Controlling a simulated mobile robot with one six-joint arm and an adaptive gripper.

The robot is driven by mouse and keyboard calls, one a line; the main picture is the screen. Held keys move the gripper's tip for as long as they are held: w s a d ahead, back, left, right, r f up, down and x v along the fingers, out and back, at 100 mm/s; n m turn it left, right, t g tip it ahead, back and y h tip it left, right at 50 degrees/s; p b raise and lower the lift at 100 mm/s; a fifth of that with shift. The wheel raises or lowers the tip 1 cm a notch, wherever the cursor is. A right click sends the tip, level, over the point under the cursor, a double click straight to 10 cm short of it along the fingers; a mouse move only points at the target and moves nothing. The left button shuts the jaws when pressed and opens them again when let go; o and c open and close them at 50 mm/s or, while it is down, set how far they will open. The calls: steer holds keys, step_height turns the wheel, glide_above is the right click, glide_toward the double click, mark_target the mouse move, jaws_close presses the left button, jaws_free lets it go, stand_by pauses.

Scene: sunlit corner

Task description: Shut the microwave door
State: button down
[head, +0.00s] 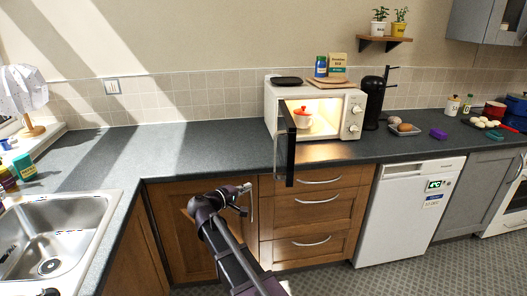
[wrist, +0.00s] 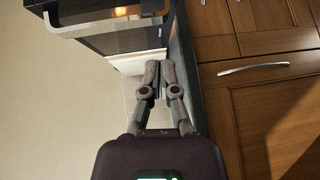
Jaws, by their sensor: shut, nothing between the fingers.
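The white microwave (head: 357,112) stands on the dark counter, its lit inside showing. Its dark door (head: 290,150) is open, hinged at the left and swung out toward the front past the counter edge. A long pale handle (head: 276,152) runs down the door. A pot with a red lid (head: 303,118) sits inside. My gripper (head: 250,200) is shut and empty, left of the door and in front of the wooden cabinets, apart from the door. In the wrist view the dark door (wrist: 115,40) lies beyond and left of my gripper (wrist: 160,94), with the picture turned sideways.
A sink (head: 58,235) is at the left. A black coffee machine (head: 373,98) is right of the microwave. The counter left of the microwave is clear.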

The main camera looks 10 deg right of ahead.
steer(key=shift+n+t+h, duration=0.3)
steer(key=shift+n+t, duration=0.2)
steer(key=shift+t, duration=0.3)
steer(key=a+r, duration=0.1)
steer(key=w+a+r+p, duration=0.1)
steer(key=r, duration=0.1)
steer(key=a+r, duration=0.1)
steer(key=shift+w+a+r, duration=0.15)
steer(key=shift+r, duration=0.25)
steer(key=s+d+x, duration=0.1)
steer(key=s+x, duration=0.1)
steer(key=x, duration=1.1)
steer(key=shift+s+d, duration=0.15)
steer(key=shift+d, duration=0.2)
steer(key=shift+f, duration=0.1)
